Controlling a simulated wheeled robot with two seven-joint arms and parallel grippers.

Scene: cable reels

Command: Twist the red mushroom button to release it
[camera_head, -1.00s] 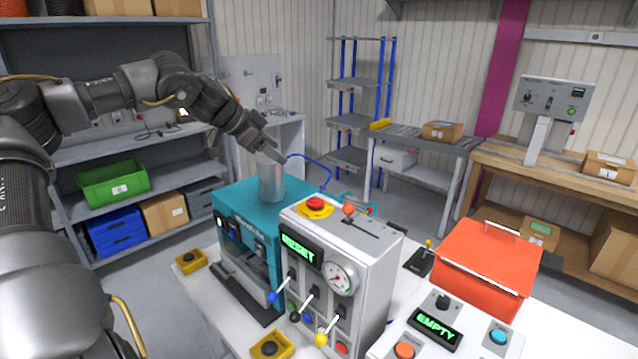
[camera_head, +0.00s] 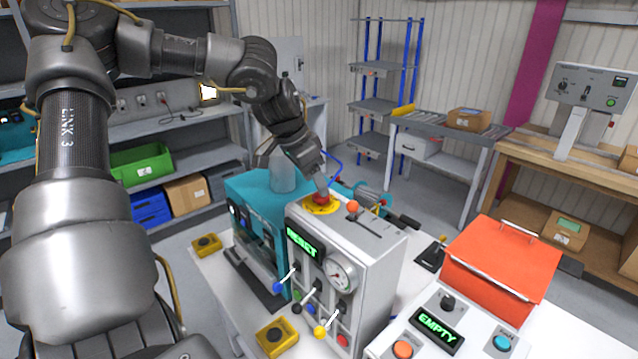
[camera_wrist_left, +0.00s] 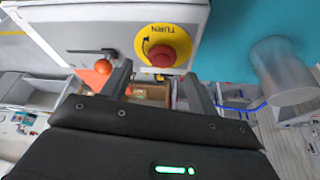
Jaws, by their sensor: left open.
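The red mushroom button (camera_head: 320,198) sits on a yellow round plate (camera_head: 319,208) on top of the grey control box (camera_head: 352,240), partly hidden by my left gripper in the head view. In the left wrist view the button (camera_wrist_left: 161,56) shows on its yellow plate marked TURN, with a curved arrow. My left gripper (camera_head: 322,190) is directly above the button, pointing down. In the left wrist view its two fingers (camera_wrist_left: 157,76) are apart with nothing between them, and the button lies just beyond the gap. Contact cannot be told.
An orange-knobbed lever (camera_head: 353,207) stands beside the button on the box top. A red-orange bin (camera_head: 500,268) and a panel reading EMPTY (camera_head: 437,327) are at the right.

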